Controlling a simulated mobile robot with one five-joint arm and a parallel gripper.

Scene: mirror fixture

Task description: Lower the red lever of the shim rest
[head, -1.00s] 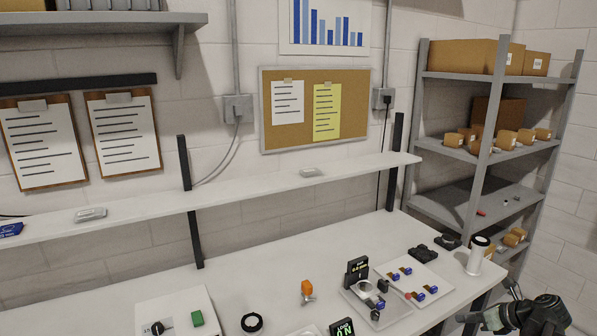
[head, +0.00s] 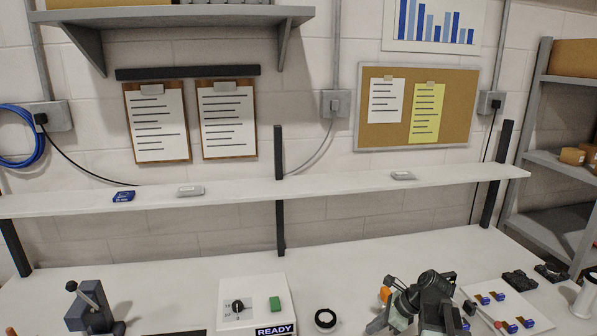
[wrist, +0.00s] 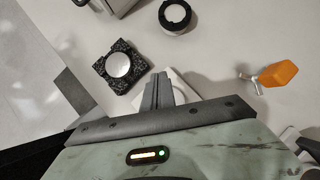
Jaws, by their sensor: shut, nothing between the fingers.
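My gripper (wrist: 158,92) is shut and empty in the wrist view, its grey fingers together above the pale bench. A round mirror on a speckled black block (wrist: 118,65) lies just up and left of the fingertips, apart from them. I cannot make out a red lever or name the shim rest with certainty. A small red spot (head: 497,324) shows near blue pieces at the lower right of the head view. My arm (head: 425,300) stands over the bench there and hides part of it.
An orange-handled part (wrist: 278,74) lies right of my fingers, and a black ring (wrist: 175,16) lies above them. In the head view, a white box (head: 252,300) with a dial and green button stands left of my arm. A dark fixture with a ball-ended lever (head: 90,307) stands further left.

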